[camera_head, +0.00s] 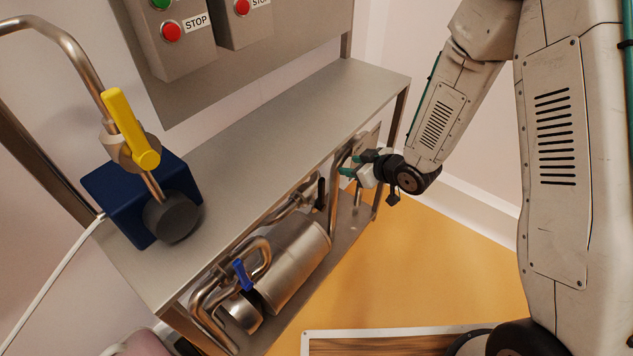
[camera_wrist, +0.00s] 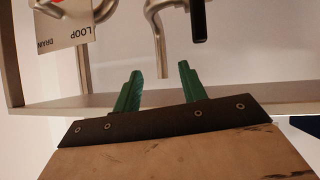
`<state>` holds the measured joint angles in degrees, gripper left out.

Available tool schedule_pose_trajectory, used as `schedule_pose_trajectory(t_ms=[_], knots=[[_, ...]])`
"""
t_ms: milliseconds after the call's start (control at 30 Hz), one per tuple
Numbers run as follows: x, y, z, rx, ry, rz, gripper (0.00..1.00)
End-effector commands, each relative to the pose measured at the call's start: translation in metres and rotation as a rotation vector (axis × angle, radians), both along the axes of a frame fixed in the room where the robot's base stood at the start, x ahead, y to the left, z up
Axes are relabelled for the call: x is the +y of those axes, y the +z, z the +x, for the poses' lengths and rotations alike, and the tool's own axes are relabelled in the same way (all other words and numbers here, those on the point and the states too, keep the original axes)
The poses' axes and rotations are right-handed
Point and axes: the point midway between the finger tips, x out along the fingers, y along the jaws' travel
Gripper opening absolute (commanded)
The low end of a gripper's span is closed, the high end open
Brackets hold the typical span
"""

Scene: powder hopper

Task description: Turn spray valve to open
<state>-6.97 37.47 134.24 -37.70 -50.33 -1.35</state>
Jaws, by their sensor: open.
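No label reading "spray" is legible, so I cannot tell which valve is the spray valve. A valve with a black handle (camera_head: 320,194) is on the pipework under the bench; a black handle also shows in the wrist view (camera_wrist: 198,20). A valve with a blue handle (camera_head: 242,274) is on the lower pipes. A valve with a yellow handle (camera_head: 130,128) is on a pipe above the bench. My gripper (camera_head: 352,164) is beside the bench's right end, its green fingers apart and empty. In the wrist view the open fingers (camera_wrist: 160,70) point towards the pipes without gripping anything.
The metal bench top (camera_head: 262,128) overhangs the pipes and a steel cylinder (camera_head: 298,262). A sign reading DRAIN and LOOP (camera_wrist: 66,32) appears upside down. A blue block (camera_head: 130,197) stands on the bench. STOP button boxes (camera_head: 175,40) hang above.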

Motion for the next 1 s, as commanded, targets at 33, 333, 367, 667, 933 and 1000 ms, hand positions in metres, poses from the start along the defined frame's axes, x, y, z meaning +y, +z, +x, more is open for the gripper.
schedule_pose_trajectory(t_ms=[33, 333, 367, 667, 933, 1000], knots=[[0.01, -0.018, -0.007, -0.001, 0.032, 0.041, 0.42], [0.042, -0.05, -0.03, -0.04, 0.13, 0.205, 0.42], [0.044, -0.051, -0.029, -0.041, 0.131, 0.209, 0.42], [0.076, -0.068, -0.005, -0.042, 0.133, 0.212, 0.42], [0.097, -0.078, 0.012, -0.043, 0.132, 0.211, 0.42], [0.098, -0.079, 0.013, -0.043, 0.132, 0.211, 0.42]])
